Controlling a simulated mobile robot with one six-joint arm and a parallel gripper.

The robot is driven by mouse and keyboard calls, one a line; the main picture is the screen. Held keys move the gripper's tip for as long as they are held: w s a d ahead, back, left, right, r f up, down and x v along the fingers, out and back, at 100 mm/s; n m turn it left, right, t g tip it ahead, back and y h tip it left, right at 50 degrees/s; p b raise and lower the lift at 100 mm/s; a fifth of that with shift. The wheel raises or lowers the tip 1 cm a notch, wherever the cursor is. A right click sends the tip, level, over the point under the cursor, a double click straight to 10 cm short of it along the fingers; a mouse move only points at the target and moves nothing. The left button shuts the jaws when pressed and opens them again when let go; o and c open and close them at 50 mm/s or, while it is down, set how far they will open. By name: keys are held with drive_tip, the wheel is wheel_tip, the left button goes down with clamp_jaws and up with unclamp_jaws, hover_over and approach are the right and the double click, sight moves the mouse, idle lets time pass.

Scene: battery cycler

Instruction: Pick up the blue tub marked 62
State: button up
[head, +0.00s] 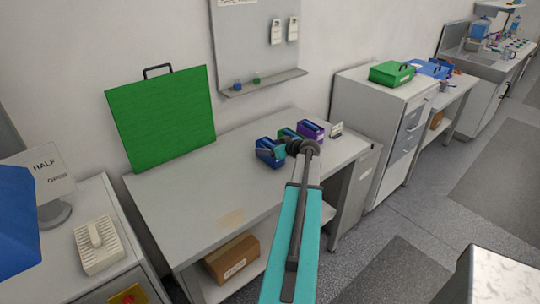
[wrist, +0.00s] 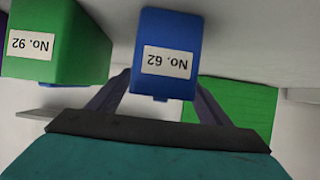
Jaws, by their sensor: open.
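The blue tub marked 62 (wrist: 168,30) fills the upper middle of the wrist view, its white "No. 62" label upside down. It also shows in the head view (head: 268,153), leftmost of a row of three tubs on the bench. My gripper (wrist: 160,92) is open, with one finger near each side of the blue tub's lower edge in the wrist view; I cannot tell whether they touch it. In the head view my arm hides much of the gripper. A green tub marked 92 (wrist: 60,30) stands beside the blue one.
The bench (head: 190,200) has free room left of the tubs. A purple tub (head: 312,130) and a small white sign (head: 336,129) stand to the right. A green board (head: 160,118) leans on the wall. A cardboard box (head: 232,258) sits on the lower shelf.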

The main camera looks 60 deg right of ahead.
sight(265, 140)
drive_tip(key=c, duration=1.4)
drive_tip(key=shift+r, duration=0.2)
drive_tip(key=shift+r+b, duration=1.05)
drive_tip(key=shift+r, duration=0.3)
drive_tip(key=shift+a+r, duration=0.2)
drive_tip(key=shift+r, duration=0.05)
drive_tip(key=s+a+b, duration=0.1)
drive_tip(key=a+b, duration=0.1)
drive_tip(key=a, duration=0.2)
drive_tip(key=s+a+b, duration=0.1)
drive_tip(key=a+b, duration=0.1)
drive_tip(key=a, duration=0.2)
drive_tip(key=s+a+r+b, duration=0.1)
drive_tip(key=a+b, duration=0.1)
drive_tip(key=a, duration=0.2)
drive_tip(key=shift+a, duration=0.35)
drive_tip(key=shift+b, duration=0.4)
drive_tip(key=a+b, duration=0.1)
drive_tip(key=b, duration=0.4)
